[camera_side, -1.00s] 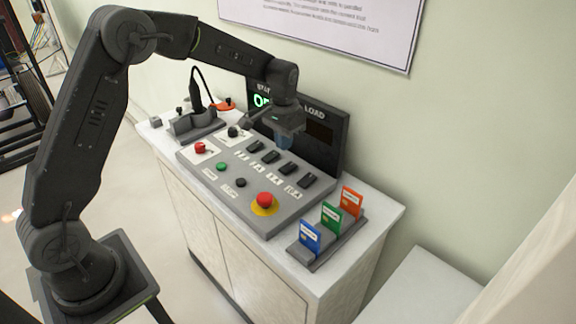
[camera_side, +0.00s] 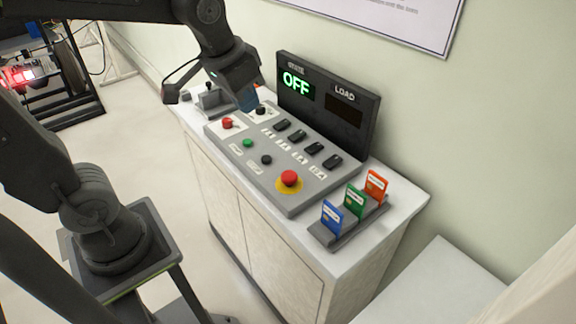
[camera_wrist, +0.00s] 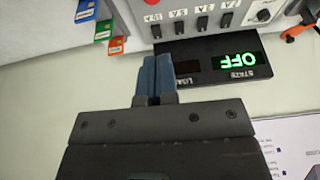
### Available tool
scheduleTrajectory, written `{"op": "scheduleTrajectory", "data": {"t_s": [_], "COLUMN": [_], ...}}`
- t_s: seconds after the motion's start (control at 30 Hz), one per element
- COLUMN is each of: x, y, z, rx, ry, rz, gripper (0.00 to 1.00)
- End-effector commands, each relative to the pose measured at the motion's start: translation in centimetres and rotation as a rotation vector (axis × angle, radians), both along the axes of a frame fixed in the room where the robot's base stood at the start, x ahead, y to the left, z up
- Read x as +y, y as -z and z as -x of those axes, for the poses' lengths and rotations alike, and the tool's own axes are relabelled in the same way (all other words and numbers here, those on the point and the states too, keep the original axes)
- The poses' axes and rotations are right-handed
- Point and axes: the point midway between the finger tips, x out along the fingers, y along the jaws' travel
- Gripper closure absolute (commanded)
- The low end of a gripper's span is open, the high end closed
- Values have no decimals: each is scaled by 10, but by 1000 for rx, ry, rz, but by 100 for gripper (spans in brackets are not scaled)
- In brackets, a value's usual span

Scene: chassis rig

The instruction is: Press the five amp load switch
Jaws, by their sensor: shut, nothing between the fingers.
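The console (camera_side: 222,137) has a row of black rocker switches. In the wrist view the labels are upside down and small; the one that seems to read 5 A is by the second switch from the left (camera_wrist: 179,26). In the side view this appears to be the third switch from the display's OFF end (camera_side: 314,148). My gripper (camera_side: 249,104) is shut and empty, raised near the left end of the row and apart from the five amp switch. In the wrist view its blue fingertips (camera_wrist: 155,58) show together over the display side.
The display panel (camera_side: 369,125) stands behind the switches, showing green OFF and a dark LOAD window. A red emergency button (camera_side: 289,179), red, green and black controls are on the console. A rack of blue, green and orange cards (camera_side: 336,238) stands to the right.

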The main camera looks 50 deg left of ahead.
Motion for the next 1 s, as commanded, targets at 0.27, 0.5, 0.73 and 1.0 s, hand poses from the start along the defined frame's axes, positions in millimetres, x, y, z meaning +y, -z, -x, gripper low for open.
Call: {"op": "scheduleTrajectory", "data": {"t_s": [0.27, 0.5, 0.73, 1.0], "x": [-8, -9, -9, -7], "y": [6, 13, 12, -1], "z": [75, 92, 92, 69], "rx": [-125, -152, -152, -112], "ry": [3, 2, 2, -105], "rz": [7, 10, 10, 51], "gripper": [100, 100, 100, 100]}}
